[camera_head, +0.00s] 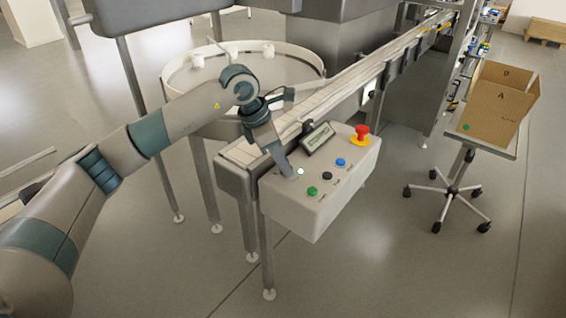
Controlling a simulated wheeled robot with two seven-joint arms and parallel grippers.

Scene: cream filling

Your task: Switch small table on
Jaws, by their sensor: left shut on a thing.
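My left gripper (288,174) reaches down onto the control panel (318,215) from the upper left. Its fingers are shut on a switch at the panel's left end, and they mostly hide it. A small white-green light (300,171) shows just right of the fingertips. A green button (312,191), a black knob (327,175) and a blue button (340,162) sit in a row beside it. The round table (172,84) with a raised rim stands behind my left arm and carries a few white jars. My right gripper is out of view.
A red emergency button (362,131) on a yellow base and a small display (317,137) sit on the panel. A conveyor (340,92) runs behind it to the upper right. A cardboard box (490,115) stands on a wheeled stand at the right.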

